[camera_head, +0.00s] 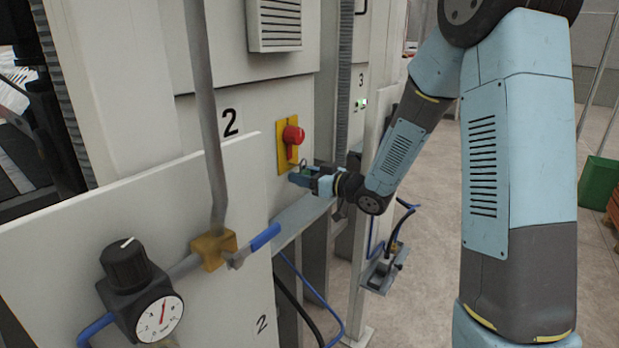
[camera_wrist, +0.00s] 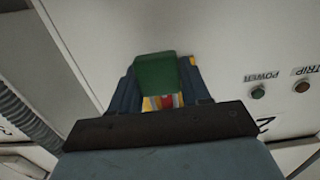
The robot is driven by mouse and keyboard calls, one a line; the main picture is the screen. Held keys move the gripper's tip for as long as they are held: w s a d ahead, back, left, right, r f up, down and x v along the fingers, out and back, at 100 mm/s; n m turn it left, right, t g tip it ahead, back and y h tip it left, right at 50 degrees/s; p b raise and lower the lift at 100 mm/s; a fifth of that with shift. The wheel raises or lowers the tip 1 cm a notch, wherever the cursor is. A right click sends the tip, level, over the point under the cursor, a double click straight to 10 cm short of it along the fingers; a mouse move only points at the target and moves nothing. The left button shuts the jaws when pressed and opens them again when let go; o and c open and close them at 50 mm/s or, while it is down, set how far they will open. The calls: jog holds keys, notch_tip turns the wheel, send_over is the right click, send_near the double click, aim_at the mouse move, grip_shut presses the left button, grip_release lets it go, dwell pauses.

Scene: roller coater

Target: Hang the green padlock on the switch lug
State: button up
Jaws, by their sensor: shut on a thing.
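The red rotary switch (camera_head: 293,135) sits on a yellow plate (camera_head: 283,150) on the cabinet panel marked 2. My gripper (camera_head: 300,176) is just below the yellow plate, close to the panel. In the wrist view, my gripper (camera_wrist: 160,92) is shut on the green padlock (camera_wrist: 157,72), whose body stands between the two dark fingers. Bits of yellow and red from the switch show behind the padlock there. The padlock is very small in the head view, and I cannot make out the switch lug or whether the shackle touches it.
A pale guard panel with a pressure gauge (camera_head: 160,318), black knob (camera_head: 127,264) and blue-handled valve (camera_head: 262,238) stands in the left foreground. A vertical pipe (camera_head: 206,120) rises from it. Power (camera_wrist: 258,92) and trip (camera_wrist: 301,86) lamps show in the wrist view.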

jog(key=x, duration=0.2)
jog(key=shift+w+a+f, duration=0.15)
jog(key=shift+a+f, duration=0.1)
jog(key=shift+a, duration=0.1)
